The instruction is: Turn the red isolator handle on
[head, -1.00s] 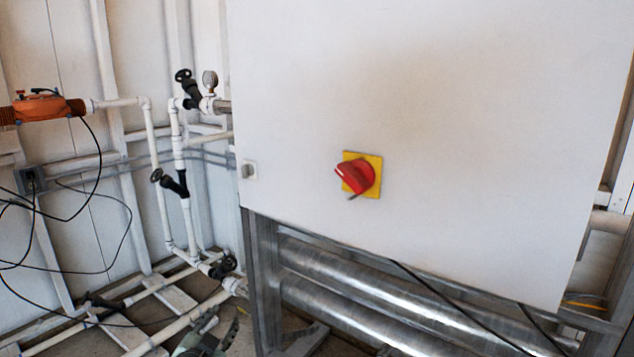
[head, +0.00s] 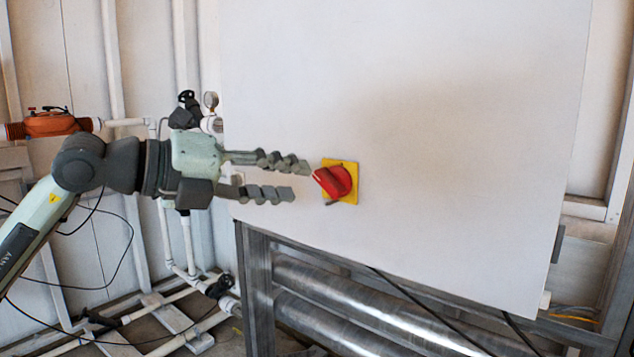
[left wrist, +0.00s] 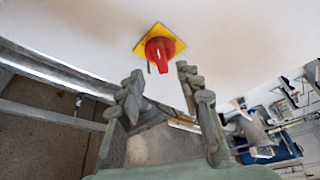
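The red isolator handle (head: 333,182) sits on a yellow square plate (head: 353,167) on the front of a white cabinet (head: 440,120). Its grip points to the left and slightly up in the head view. My left gripper (head: 301,181) is open, with its fingers pointing at the handle from the left and apart from it. In the left wrist view the red handle (left wrist: 158,53) shows ahead of the open left fingers (left wrist: 158,75), with nothing between the fingers. My right gripper is not in view.
White pipes with black valves and a gauge (head: 210,101) stand left of the cabinet, behind my left arm. An orange fitting (head: 48,123) is at the far left. Shiny metal tubes (head: 370,300) lie below the cabinet. The cabinet front around the handle is clear.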

